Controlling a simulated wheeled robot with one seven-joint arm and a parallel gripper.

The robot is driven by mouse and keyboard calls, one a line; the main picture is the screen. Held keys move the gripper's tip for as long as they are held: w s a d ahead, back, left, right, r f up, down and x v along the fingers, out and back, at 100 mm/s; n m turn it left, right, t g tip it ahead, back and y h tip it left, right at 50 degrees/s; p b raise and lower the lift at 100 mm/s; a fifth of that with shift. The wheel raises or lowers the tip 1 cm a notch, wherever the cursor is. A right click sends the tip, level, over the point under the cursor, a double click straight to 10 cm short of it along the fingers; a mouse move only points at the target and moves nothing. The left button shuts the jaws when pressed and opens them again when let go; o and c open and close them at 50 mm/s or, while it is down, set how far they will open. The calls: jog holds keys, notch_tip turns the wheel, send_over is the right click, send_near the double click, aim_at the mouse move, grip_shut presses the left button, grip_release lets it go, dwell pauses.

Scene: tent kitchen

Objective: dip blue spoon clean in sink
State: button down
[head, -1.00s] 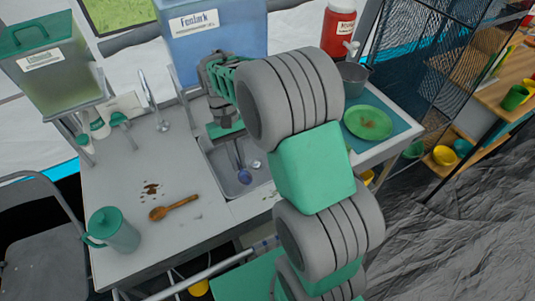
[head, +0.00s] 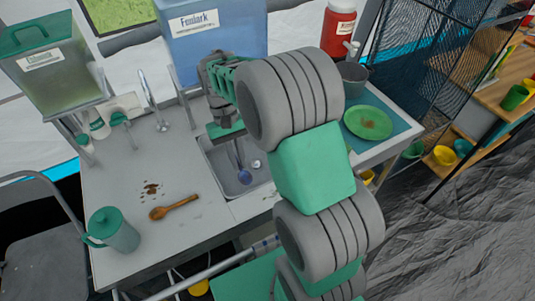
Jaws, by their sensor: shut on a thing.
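The blue spoon (head: 244,176) hangs bowl-down inside the sink (head: 218,167), under my gripper. My gripper (head: 229,137) is above the sink's left part, shut on the spoon's handle. The fingertips and the top of the handle are mostly hidden by the gripper body. The spoon's bowl is low in the basin; I cannot tell whether it touches the bottom or any water. The sink's right part is hidden behind my arm.
A faucet (head: 153,104) stands left of the sink. A wooden spoon (head: 174,207), brown crumbs (head: 151,188) and a teal pitcher (head: 112,231) are on the left counter. A green plate (head: 368,122) is at right. A blue container (head: 218,45) stands behind the sink.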

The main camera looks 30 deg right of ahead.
aim_at(239, 165)
notch_tip(239, 165, up, 4)
jog(key=p, duration=0.3)
jog(key=shift+r+p, duration=0.1)
jog(key=shift+p, duration=0.2)
dwell(0.4)
notch_tip(239, 165, up, 7)
jog(key=shift+r, duration=0.15)
dwell(1.0)
